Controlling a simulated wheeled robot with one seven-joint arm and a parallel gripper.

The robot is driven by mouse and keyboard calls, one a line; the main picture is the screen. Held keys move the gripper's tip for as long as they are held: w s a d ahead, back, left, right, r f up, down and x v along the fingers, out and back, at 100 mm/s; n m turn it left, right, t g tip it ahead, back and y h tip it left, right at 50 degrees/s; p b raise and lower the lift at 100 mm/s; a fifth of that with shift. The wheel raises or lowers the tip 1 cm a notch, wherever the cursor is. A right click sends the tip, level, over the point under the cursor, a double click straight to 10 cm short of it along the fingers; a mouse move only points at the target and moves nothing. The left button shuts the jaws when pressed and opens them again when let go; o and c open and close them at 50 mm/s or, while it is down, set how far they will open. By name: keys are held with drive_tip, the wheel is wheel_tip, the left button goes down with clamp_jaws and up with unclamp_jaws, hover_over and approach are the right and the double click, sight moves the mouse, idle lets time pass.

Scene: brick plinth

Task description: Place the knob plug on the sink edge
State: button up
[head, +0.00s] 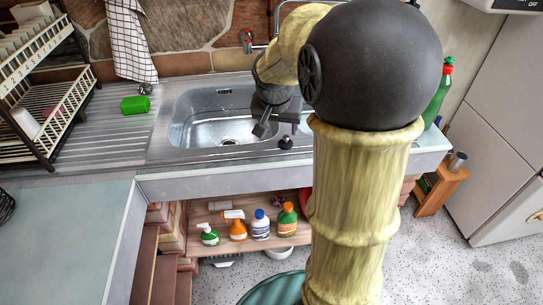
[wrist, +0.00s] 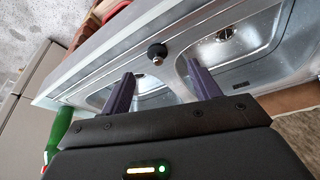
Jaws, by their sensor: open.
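The knob plug, small and black with a rounded top, stands on the metal front edge of the sink. In the head view the plug (head: 285,142) is just below my gripper (head: 272,124). In the wrist view the plug (wrist: 157,51) shows between and beyond the two fingertips of my gripper (wrist: 160,72), apart from both. My gripper is open and empty, over the sink near its front edge. The steel sink (head: 180,130) also shows in the wrist view (wrist: 265,45), with basins on both sides of the plug. My arm hides the sink's right part in the head view.
A green sponge (head: 135,104) lies on the drainboard beside a dish rack (head: 42,110). A green bottle (head: 437,95) stands at the right end. A red-handled tap (head: 247,40) is behind the sink. Several cleaning bottles stand on the shelf (head: 225,247) below. The front edge left of the plug is clear.

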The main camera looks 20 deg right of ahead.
drive_tip(key=s+a+f+n+y, duration=0.1)
drive_tip(key=s+a+f+n, duration=0.2)
drive_tip(key=s, duration=0.4)
drive_tip(key=s+a+f+n+y, duration=0.1)
drive_tip(key=s+a+f+n, duration=0.3)
drive_tip(key=s+a+f, duration=0.2)
drive_tip(key=shift+s+a+f+g, duration=0.15)
drive_tip(key=shift+s+a+g, duration=0.25)
drive_tip(key=shift+a, duration=0.35)
